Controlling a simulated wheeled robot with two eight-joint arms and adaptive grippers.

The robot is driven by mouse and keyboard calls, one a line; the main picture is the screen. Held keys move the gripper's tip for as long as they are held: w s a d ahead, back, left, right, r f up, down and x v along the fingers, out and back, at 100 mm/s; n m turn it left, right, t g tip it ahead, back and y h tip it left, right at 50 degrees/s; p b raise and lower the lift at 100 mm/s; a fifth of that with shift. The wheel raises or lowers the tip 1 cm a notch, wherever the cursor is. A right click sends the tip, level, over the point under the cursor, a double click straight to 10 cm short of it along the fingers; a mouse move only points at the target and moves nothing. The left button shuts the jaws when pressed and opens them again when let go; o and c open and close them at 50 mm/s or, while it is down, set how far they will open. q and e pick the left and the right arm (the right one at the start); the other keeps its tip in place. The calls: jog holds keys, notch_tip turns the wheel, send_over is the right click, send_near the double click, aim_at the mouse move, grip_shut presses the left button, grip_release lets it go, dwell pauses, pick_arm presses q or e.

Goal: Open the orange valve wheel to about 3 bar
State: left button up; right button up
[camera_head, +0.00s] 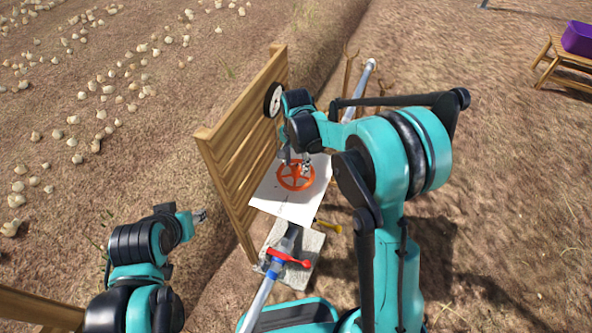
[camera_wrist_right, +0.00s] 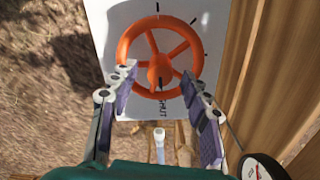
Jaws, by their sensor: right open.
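The orange valve wheel (camera_head: 296,176) lies on a white plate (camera_head: 268,192) in front of a wooden panel. In the right wrist view the wheel (camera_wrist_right: 128,45) shows its spokes, a hub with a dark pointer mark, and tick marks with "SHUT" printed on the plate (camera_wrist_right: 105,30). My right gripper (camera_head: 298,165) is over the wheel. In the wrist view its fingers (camera_wrist_right: 165,98) are spread apart, on either side of the wheel's near part; I cannot tell whether they touch it. A round gauge (camera_head: 273,100) hangs on the panel; its reading is too small to tell. My left gripper (camera_head: 200,216) is at lower left, away from the wheel.
The wooden panel (camera_head: 222,150) stands left of the wheel. A grey pipe (camera_head: 262,300) with a red lever (camera_head: 288,259) and a yellow lever (camera_head: 328,226) runs below the plate. A purple crate (camera_head: 578,38) sits on a bench at far right. Onions lie on soil at left.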

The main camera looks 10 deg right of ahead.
aim_at(296, 167)
notch_tip(296, 167, down, 3)
jog(key=shift+f+b, duration=0.2)
jog(key=shift+b, duration=0.1)
grip_shut()
jog(key=shift+n, duration=0.3)
jog(key=n, duration=0.3)
jog(key=shift+n+b, duration=0.3)
jog(key=shift+b, duration=0.05)
jog(key=shift+n, duration=2.3)
